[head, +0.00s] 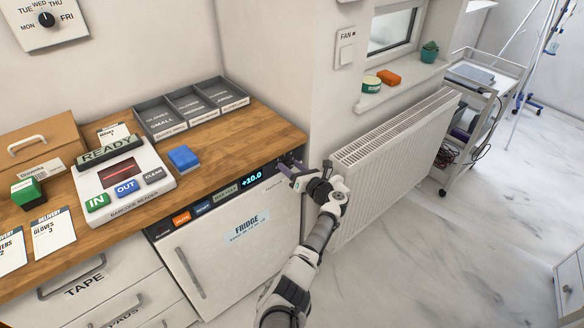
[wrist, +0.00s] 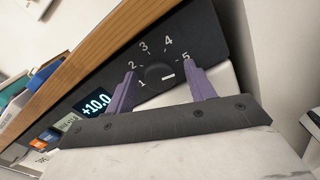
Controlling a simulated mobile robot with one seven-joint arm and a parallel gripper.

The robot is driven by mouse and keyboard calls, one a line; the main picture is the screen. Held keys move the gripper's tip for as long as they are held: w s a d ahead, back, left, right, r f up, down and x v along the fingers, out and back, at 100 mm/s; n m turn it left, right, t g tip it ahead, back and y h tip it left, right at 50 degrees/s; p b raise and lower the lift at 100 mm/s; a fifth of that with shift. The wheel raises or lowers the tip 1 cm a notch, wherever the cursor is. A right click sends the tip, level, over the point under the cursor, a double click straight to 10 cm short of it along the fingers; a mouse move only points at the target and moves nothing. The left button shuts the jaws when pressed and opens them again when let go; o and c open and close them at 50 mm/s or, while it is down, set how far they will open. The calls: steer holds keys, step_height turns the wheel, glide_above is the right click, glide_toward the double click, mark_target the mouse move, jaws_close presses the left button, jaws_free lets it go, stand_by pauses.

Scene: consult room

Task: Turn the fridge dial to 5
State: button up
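The fridge dial (wrist: 158,74) is a dark round knob on the black panel, with the numbers 1 to 5 around it in the wrist view. A short white mark shows on the knob's right side, a little below the direction of the 5; the exact setting is hard to read. My gripper (wrist: 163,72) is open, its two purple fingers on either side of the dial with gaps between. In the head view my gripper (head: 291,167) is at the right end of the fridge panel and mostly hides the dial. The fridge (head: 260,240) is white and closed.
The wooden counter (head: 265,125) overhangs just above the panel. A white radiator (head: 390,165) stands close to the right. Marble floor lies clear in front.

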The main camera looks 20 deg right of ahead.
steer(key=b+v, duration=0.2)
steer(key=v, duration=1.1)
steer(key=shift+s, duration=0.4)
steer(key=shift+d, duration=0.1)
